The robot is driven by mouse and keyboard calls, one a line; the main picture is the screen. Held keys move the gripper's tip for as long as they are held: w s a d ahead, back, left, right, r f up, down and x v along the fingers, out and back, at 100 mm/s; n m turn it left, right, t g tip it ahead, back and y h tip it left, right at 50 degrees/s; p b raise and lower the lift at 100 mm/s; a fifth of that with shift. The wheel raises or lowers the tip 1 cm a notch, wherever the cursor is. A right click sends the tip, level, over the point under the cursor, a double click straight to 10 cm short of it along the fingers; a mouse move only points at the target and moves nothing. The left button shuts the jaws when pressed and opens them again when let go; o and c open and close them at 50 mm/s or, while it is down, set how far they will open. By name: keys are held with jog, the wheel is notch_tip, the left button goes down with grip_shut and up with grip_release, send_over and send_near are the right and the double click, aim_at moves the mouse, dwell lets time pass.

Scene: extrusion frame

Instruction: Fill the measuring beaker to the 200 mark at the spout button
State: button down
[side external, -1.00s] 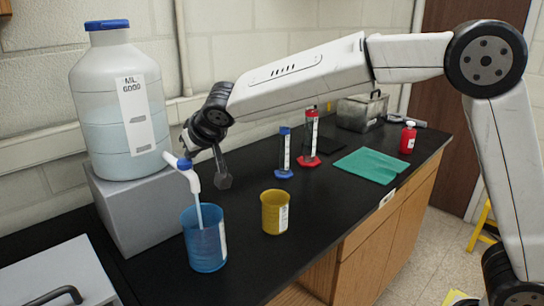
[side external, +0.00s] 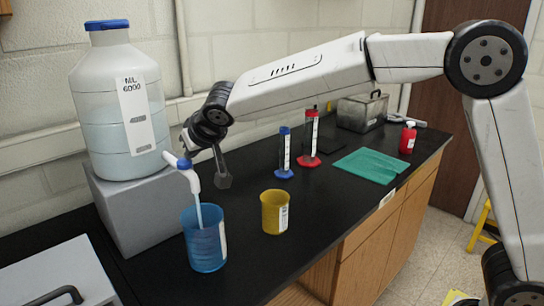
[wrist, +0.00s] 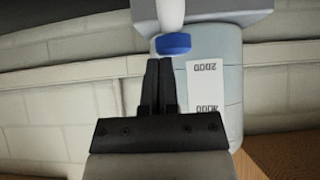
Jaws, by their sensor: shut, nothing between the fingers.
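A large jug (side external: 122,110) with a blue cap stands on a grey block. Its white spout (side external: 193,180) has a blue button (side external: 184,163) on top. A stream runs from the spout into a translucent blue beaker (side external: 206,250) below, which has a white label strip on its right side. I cannot read the marks or the level. My gripper (side external: 186,149) is shut and empty, its fingertips close above the button. In the wrist view the shut fingers (wrist: 158,62) reach up to the blue button (wrist: 173,44); I cannot tell whether they touch it.
A yellow beaker (side external: 274,211) stands right of the blue one. Blue (side external: 285,152) and red (side external: 310,138) cylinders, a green cloth (side external: 371,165) and a red bottle (side external: 408,138) are further back. The black counter between is mostly clear.

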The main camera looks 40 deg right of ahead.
jog(key=w+r+v, duration=0.2)
jog(key=v, duration=1)
jog(key=shift+s+r, duration=0.25)
jog(key=shift+s, duration=0.05)
jog(key=s+d+f+g, duration=0.2)
jog(key=s+d+f, duration=0.3)
jog(key=f, duration=0.5)
jog(key=s+d+f+g, duration=0.2)
jog(key=s+d+f, duration=0.4)
jog(key=s+f, duration=0.3)
jog(key=s+d+f+g, duration=0.2)
jog(key=s+d+f, duration=0.3)
jog(key=f, duration=0.6)
jog(key=shift+s+d, duration=0.3)
jog(key=shift+s, duration=0.75)
